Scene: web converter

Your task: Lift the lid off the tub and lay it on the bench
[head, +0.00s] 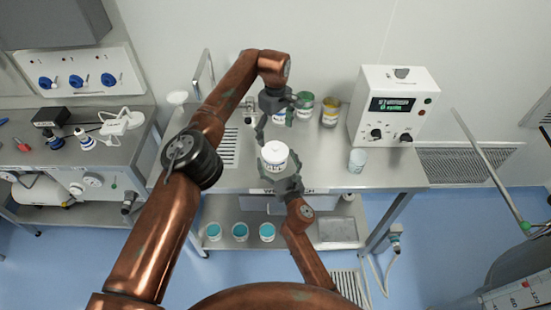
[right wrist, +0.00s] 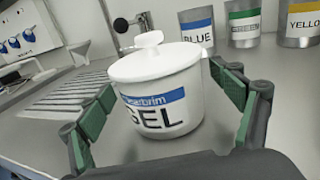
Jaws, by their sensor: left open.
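The white tub (head: 274,165) stands at the bench's front edge. In the right wrist view the tub (right wrist: 165,115) has a blue band and the word GEL. Its white lid (head: 274,149) is on top; the lid's knob (right wrist: 149,40) shows in the right wrist view. My right gripper (head: 286,180) is around the tub from the front. My left gripper (head: 277,119) is open and empty, behind and above the tub, with no contact visible. The bench (head: 325,175) is grey metal.
Behind stand a blue-labelled can (right wrist: 196,28), a green-labelled can (head: 304,105) and a yellow-labelled can (head: 330,112). A white instrument (head: 393,105) and a pale cup (head: 357,160) are at right. A slotted drain (head: 229,150) lies left. Bare bench lies right of the tub.

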